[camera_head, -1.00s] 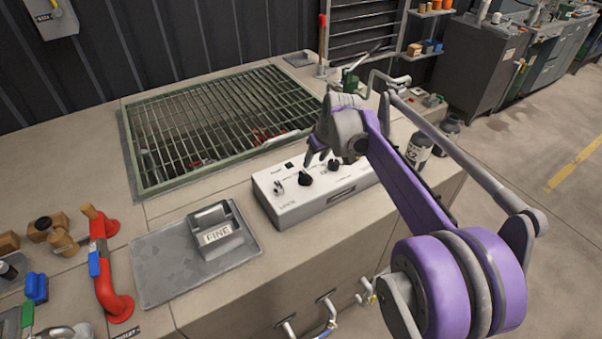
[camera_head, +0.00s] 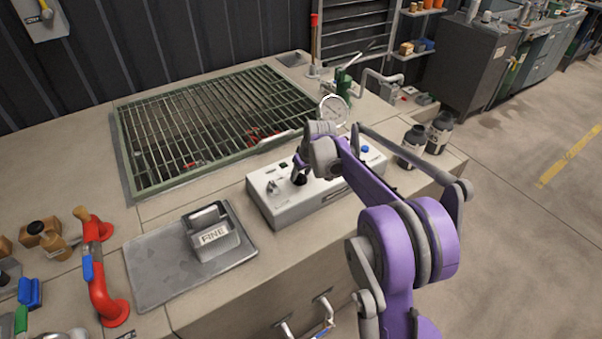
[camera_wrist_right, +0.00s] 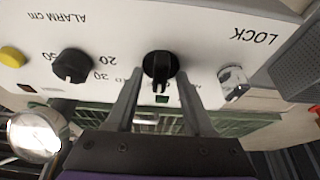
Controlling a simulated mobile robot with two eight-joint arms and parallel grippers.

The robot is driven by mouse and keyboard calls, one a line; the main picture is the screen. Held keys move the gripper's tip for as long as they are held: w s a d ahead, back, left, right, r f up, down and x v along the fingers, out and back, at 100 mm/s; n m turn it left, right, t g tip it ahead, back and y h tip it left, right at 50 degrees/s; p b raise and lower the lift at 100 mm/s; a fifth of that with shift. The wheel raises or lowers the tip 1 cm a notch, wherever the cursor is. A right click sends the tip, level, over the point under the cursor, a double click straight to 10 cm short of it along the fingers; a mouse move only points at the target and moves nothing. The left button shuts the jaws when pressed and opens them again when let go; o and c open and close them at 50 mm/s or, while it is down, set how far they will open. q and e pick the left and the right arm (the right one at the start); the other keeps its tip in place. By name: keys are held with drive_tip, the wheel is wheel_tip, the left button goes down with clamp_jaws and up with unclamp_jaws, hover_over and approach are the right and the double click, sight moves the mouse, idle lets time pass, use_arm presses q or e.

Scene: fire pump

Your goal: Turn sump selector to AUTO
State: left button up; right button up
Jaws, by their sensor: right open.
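The white control box (camera_head: 290,211) stands on the beige bench in front of the floor grate. Its black selector knob (camera_head: 299,178) also shows in the right wrist view (camera_wrist_right: 159,66), with its ridge roughly up and down in that picture. My right gripper (camera_wrist_right: 160,84) is open, its two fingers one on each side of the knob's lower part, with small gaps. In the head view my right gripper (camera_head: 299,165) is just above the knob. Lettering by the knob is partly hidden by a finger; I cannot read AUTO. My left gripper is out of view.
In the wrist view a second black knob (camera_wrist_right: 73,66) with numbers, a yellow button (camera_wrist_right: 12,57) and a metal key switch (camera_wrist_right: 232,80) by LOCK flank the knob. A round gauge (camera_head: 334,110) stands behind the box; dark bottles (camera_head: 412,145) stand right.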

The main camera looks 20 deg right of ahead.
drive_tip(key=shift+c, duration=0.3)
clamp_jaws()
drive_tip(key=m+h, duration=0.1)
drive_tip(key=m, duration=0.1)
drive_tip(key=m+h, duration=0.1)
drive_tip(key=m, duration=0.2)
drive_tip(key=shift+a+m+b, duration=0.2)
drive_tip(key=shift+m+b, duration=0.1)
drive_tip(key=shift+b, duration=0.1)
drive_tip(key=m+h, duration=0.1)
drive_tip(key=m, duration=0.2)
drive_tip(key=m+g+h, duration=0.1)
drive_tip(key=m, duration=0.2)
drive_tip(key=shift+w+a+g, duration=0.1)
drive_tip(key=shift+g, duration=0.2)
drive_tip(key=shift+m, duration=0.3)
drive_tip(key=shift+o, duration=0.3)
unclamp_jaws()
